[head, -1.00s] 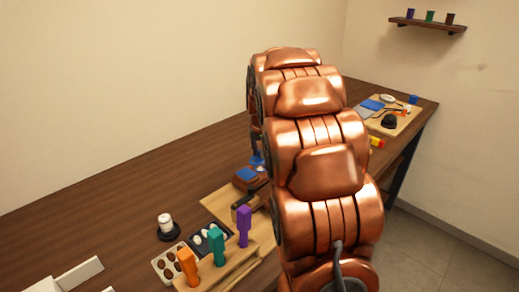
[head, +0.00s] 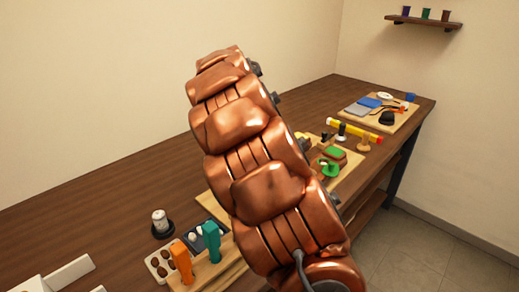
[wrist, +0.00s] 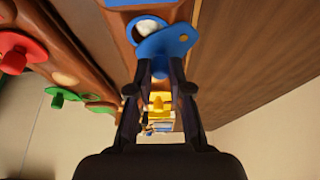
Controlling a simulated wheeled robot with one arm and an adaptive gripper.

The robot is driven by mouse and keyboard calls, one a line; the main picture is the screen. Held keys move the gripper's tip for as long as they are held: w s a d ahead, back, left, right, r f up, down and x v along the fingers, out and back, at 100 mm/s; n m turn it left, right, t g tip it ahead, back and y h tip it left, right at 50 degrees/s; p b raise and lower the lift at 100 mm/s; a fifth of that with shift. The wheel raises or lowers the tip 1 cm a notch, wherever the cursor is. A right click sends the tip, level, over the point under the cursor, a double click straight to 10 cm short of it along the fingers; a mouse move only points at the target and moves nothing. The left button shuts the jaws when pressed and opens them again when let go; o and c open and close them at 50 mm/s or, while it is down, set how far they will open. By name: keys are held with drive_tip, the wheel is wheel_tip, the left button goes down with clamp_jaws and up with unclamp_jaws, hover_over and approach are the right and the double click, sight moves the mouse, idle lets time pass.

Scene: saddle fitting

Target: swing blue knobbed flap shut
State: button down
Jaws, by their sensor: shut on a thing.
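In the wrist view the blue flap (wrist: 168,40) lies at the top middle, on a brown wooden body. It is turned aside, so that a round recess (wrist: 147,29) with something pale in it shows beside it. Its blue knob (wrist: 160,73) sits between the fingertips of my gripper (wrist: 161,68), which is shut on it. In the head view my copper arm hides the blue flap and the gripper.
A red knobbed flap (wrist: 18,48) and a green one (wrist: 62,97) are at the left in the wrist view. The green one also shows in the head view (head: 330,168). A yellow knobbed piece (wrist: 160,103) lies beyond my fingers. Orange (head: 182,263) and teal (head: 211,242) pegs stand near my arm.

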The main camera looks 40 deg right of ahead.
drive_tip(key=m, duration=0.1)
drive_tip(key=m+g, duration=0.1)
drive_tip(key=m, duration=0.1)
drive_tip(key=a+m+g+b, duration=0.1)
drive_tip(key=m, duration=0.1)
drive_tip(key=shift+s+a+f, duration=0.1)
drive_tip(key=shift+s, duration=0.25)
drive_tip(key=shift+s+a+m+g+y+b, duration=0.1)
drive_tip(key=shift+a+m+g+y+b, duration=0.15)
drive_tip(key=shift+m, duration=0.7)
drive_tip(key=shift+a+m+g+y+b, duration=0.1)
drive_tip(key=shift+a+m+g+y, duration=0.2)
drive_tip(key=shift+m, duration=0.65)
drive_tip(key=c, duration=1.1)
unclamp_jaws()
drive_tip(key=shift+d, duration=0.1)
